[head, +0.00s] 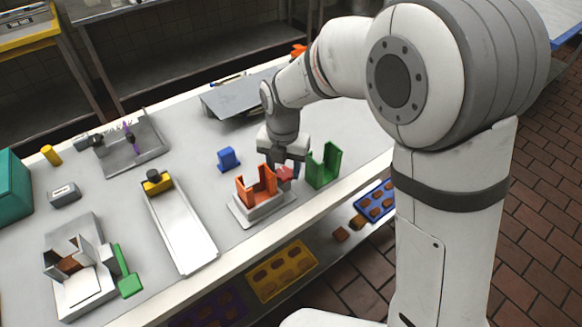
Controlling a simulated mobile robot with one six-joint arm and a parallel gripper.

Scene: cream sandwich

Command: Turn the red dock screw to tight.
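A red knob-like piece (285,174), which looks like the dock screw, sits at the right side of the orange dock (254,198). The orange dock is an upright open bracket on a white base (262,212) near the table's front edge. My gripper (284,163) points down right at the red piece, with its fingertips over or around it. The fingers are small and partly hidden, so I cannot tell whether they touch or grip it. The screw's angle is not readable from here.
A green bracket (323,167) stands close to the right of my gripper. A blue block (228,159) stands behind the dock. A long metal tray (182,231) with a yellow-black piece (157,183) lies to the left. A grey fixture (85,287) stands further left.

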